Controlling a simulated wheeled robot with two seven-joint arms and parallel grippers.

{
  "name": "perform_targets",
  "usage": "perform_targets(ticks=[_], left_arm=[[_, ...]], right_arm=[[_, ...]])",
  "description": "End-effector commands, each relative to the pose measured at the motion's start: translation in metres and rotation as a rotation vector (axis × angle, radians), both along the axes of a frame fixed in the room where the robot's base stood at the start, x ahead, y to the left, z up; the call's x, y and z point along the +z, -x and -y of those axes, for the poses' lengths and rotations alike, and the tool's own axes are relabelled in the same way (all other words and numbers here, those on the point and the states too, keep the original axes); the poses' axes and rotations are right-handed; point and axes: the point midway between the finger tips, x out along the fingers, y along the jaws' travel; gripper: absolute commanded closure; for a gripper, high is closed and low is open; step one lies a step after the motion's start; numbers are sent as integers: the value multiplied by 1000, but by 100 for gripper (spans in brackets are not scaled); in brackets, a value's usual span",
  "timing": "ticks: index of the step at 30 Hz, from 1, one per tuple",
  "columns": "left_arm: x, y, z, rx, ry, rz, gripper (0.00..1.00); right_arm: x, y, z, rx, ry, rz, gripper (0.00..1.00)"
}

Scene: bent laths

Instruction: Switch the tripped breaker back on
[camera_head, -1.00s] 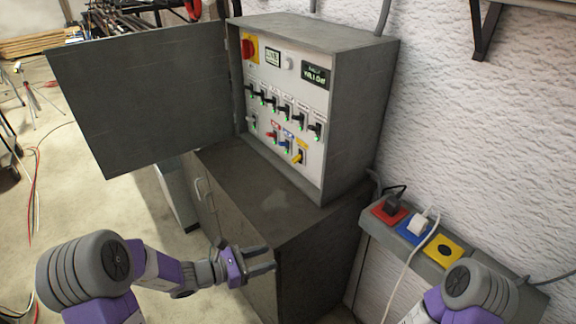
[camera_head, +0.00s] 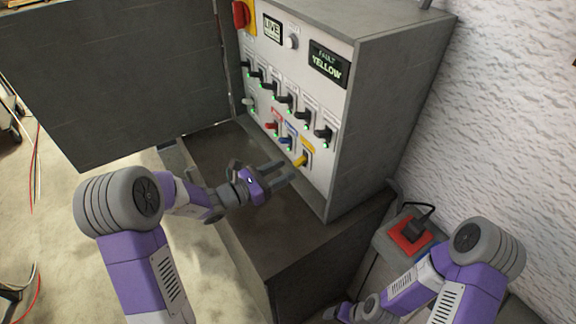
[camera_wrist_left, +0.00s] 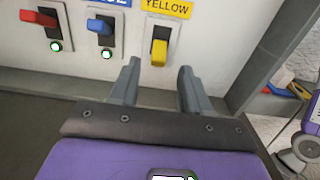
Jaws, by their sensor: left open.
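The yellow breaker lever (camera_head: 301,161) is at the lower right of the white panel, and a display (camera_head: 328,65) above reads "FAULT YELLOW". In the left wrist view the yellow lever (camera_wrist_left: 159,51) hangs lower in its slot than the blue lever (camera_wrist_left: 98,26) and red lever (camera_wrist_left: 38,18). Lamps are lit under red and blue; I see none under yellow. My left gripper (camera_head: 284,172) is open and empty just in front of the panel, below the yellow lever. In the wrist view its fingertips (camera_wrist_left: 158,72) lie to either side of the lever's line, apart from it. My right gripper (camera_head: 340,313) is low, its fingers unclear.
The open cabinet door (camera_head: 115,85) stands left of the panel. A row of black switches (camera_head: 283,98) is above the coloured levers. The cabinet side wall (camera_head: 385,120) bounds the right. The lower cabinet's top (camera_head: 210,150) lies below. A red socket (camera_head: 410,237) with a black plug is at right.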

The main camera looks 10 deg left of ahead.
Motion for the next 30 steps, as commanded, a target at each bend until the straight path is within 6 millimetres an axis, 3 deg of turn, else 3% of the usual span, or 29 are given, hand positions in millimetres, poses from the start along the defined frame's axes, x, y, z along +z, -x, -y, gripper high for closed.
perform_targets(ticks=[6,15,24,30], left_arm=[[0,-15,16,-1,0,0,53],[0,-17,17,0,-1,-1,53],[0,-16,17,0,-1,-1,99],[1,-16,17,0,-4,-4,100]], right_arm=[[0,-1,0,-1,0,2,28],[0,-1,0,0,0,1,28],[0,-1,0,0,0,1,28],[2,-1,0,0,0,1,28]])
